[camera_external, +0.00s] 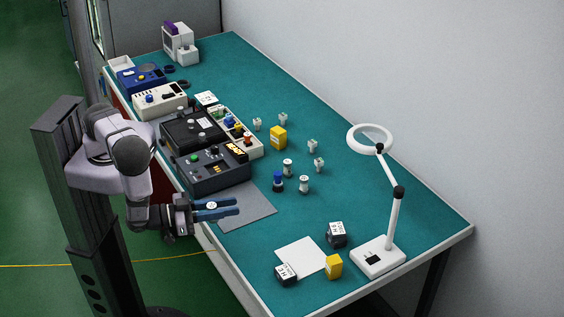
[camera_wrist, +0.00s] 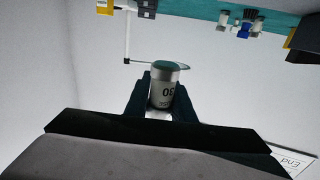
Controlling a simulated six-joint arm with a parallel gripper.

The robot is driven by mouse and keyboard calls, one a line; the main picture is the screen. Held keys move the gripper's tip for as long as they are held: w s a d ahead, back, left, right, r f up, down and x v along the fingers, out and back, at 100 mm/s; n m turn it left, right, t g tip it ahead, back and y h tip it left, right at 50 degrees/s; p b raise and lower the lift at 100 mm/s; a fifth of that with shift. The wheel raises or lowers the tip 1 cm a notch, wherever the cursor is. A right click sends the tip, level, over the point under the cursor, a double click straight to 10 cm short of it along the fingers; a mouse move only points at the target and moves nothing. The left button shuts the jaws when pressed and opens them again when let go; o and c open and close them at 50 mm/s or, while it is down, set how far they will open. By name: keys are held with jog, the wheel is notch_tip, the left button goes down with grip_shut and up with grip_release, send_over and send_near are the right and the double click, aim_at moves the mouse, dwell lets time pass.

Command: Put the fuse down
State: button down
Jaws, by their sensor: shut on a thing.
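In the external view my gripper (camera_external: 222,208) has blue fingers pointing right, above the grey mat (camera_external: 251,211) at the near edge of the table. The fuse is small there and mostly hidden between the fingers. Similar white cylinders (camera_external: 304,184) and a blue one (camera_external: 278,181) stand on the teal table (camera_external: 350,225).
A dark test unit (camera_external: 214,174) with buttons stands just behind my gripper. Yellow (camera_external: 334,266) and black (camera_external: 337,234) blocks and a white sheet (camera_external: 297,256) lie at the front. A white ring lamp (camera_external: 378,258) stands at the right. Table between mat and lamp is mostly clear.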

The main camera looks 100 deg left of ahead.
jog(key=f, duration=0.1)
jog(key=a+f+b, duration=0.1)
jog(key=f, duration=0.1)
jog(key=shift+s+a+y, duration=0.25)
jog(key=shift+s+y, duration=0.05)
jog(key=shift+s, duration=0.05)
notch_tip(320, 180, up, 2)
jog(key=r+n+g+y+b, duration=0.1)
jog(key=n+g+y+b, duration=0.7)
jog(key=n+g+b, duration=0.15)
send_over(227, 194)
jog(key=w+d, duration=0.2)
jog(key=d, duration=0.3)
jog(key=shift+m+g, duration=0.25)
jog(key=shift+g, duration=0.2)
jog(key=shift+f, duration=5.3)
